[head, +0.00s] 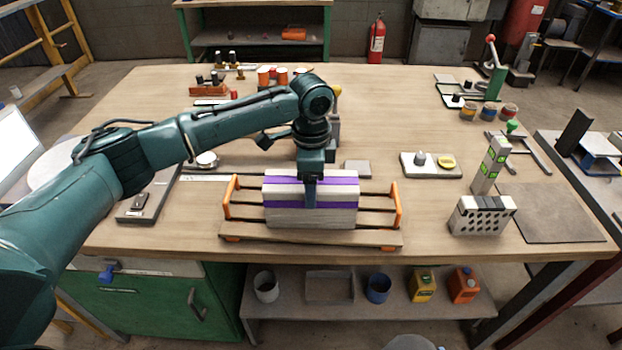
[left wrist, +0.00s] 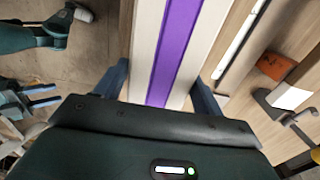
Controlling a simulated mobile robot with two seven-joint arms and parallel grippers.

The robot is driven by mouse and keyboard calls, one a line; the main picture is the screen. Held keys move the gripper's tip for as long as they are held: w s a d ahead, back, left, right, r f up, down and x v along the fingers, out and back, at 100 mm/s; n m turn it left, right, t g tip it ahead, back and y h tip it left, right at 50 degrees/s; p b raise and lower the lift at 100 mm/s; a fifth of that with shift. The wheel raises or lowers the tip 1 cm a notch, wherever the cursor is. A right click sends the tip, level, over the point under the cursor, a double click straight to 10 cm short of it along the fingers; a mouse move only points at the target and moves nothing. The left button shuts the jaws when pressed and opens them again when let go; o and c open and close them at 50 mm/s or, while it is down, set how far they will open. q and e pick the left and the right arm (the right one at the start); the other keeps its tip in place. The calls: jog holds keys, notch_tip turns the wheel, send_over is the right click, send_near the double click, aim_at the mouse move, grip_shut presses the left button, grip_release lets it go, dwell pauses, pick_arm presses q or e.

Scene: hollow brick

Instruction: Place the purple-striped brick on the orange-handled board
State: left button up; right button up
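The purple-striped brick (head: 285,215) is a pale block with purple bands. It lies level across the middle of the orange-handled board (head: 325,238), a slatted wooden board with an orange handle at each end. I cannot tell whether its underside touches the slats. My left gripper (head: 310,198) points down over the middle of the brick, one finger against its front face. In the left wrist view the brick (left wrist: 172,45) fills the space between the two fingers (left wrist: 160,88), which are close against both sides.
A grey brick with holes (head: 481,218) and a green-marked upright block (head: 490,165) stand right of the board. A white plate (head: 431,165) with small parts lies behind. A grey tray (head: 150,195) lies left. A dark mat (head: 550,213) covers the table's right front.

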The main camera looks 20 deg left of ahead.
pick_arm(q)
jog(key=o, duration=0.3)
notch_tip(320, 180, up, 12)
jog(key=shift+r, duration=0.2)
dwell(0.4)
jog(key=shift+s+f, duration=0.1)
